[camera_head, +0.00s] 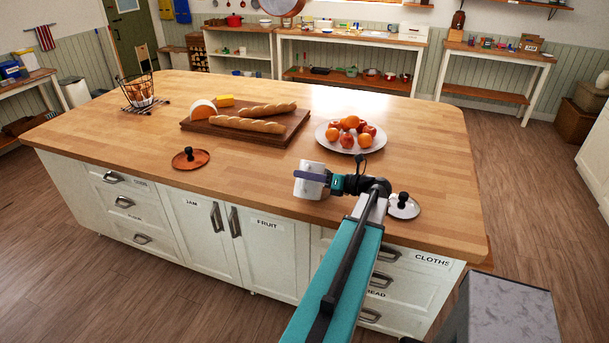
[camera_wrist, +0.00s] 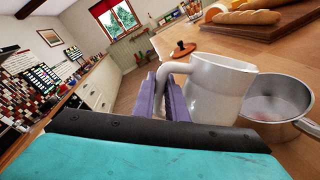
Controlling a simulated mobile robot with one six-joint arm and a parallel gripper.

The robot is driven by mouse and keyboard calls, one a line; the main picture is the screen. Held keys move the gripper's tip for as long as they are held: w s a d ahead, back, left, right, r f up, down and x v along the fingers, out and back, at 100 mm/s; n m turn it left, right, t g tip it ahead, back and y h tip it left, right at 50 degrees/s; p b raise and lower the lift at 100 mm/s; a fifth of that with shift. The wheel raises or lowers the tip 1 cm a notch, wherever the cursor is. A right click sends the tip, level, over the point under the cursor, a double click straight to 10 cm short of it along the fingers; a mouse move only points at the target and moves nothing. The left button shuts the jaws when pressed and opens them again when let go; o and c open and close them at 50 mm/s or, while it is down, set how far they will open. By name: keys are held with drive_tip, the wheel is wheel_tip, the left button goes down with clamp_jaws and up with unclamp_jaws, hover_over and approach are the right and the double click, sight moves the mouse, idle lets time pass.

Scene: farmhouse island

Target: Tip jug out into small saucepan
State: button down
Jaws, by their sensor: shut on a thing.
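The white jug (camera_head: 309,187) is at the near part of the wooden island top, at the end of my arm. In the wrist view the jug (camera_wrist: 215,92) has its handle toward my gripper (camera_wrist: 172,92), whose purple fingers are shut on that handle. The jug's inside is not visible, and I cannot tell whether its base touches the worktop. The small metal saucepan (camera_wrist: 272,100) stands just right of the jug in the wrist view, open at the top and seemingly empty. I cannot make out the saucepan in the head view.
A silver lid (camera_head: 404,208) lies right of my gripper and a brown lid (camera_head: 190,159) lies to the left. A fruit plate (camera_head: 329,140) and a bread board (camera_head: 200,133) are farther back. An egg basket (camera_head: 138,92) stands at the far left. The right worktop is clear.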

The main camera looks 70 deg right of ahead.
sight(309, 164)
drive_tip(key=shift+d+m+y, duration=0.3)
drive_tip(key=shift+d+m, duration=0.55)
drive_tip(key=shift+m, duration=0.45)
drive_tip(key=shift+w+d+r+m, duration=0.1)
drive_tip(key=shift+d+r+m, duration=0.25)
drive_tip(key=shift+m, duration=0.15)
drive_tip(key=shift+d+r+m+g, duration=0.3)
drive_tip(key=shift+d+r+m, duration=0.2)
drive_tip(key=shift+d+m, duration=0.2)
drive_tip(key=shift+w+d+r+m+y, duration=0.1)
drive_tip(key=shift+d+r+m+y, duration=0.15)
drive_tip(key=shift+d+m, duration=0.3)
drive_tip(key=shift+w+d+r+m+y, duration=0.1)
drive_tip(key=shift+d+m+y, duration=0.1)
drive_tip(key=shift+d+m, duration=0.3)
drive_tip(key=shift+w+d+r+m+y, duration=0.1)
drive_tip(key=shift+d+r+m+y, duration=0.15)
drive_tip(key=shift+d+m, duration=0.3)
drive_tip(key=shift+f, duration=0.1)
idle(1.8)
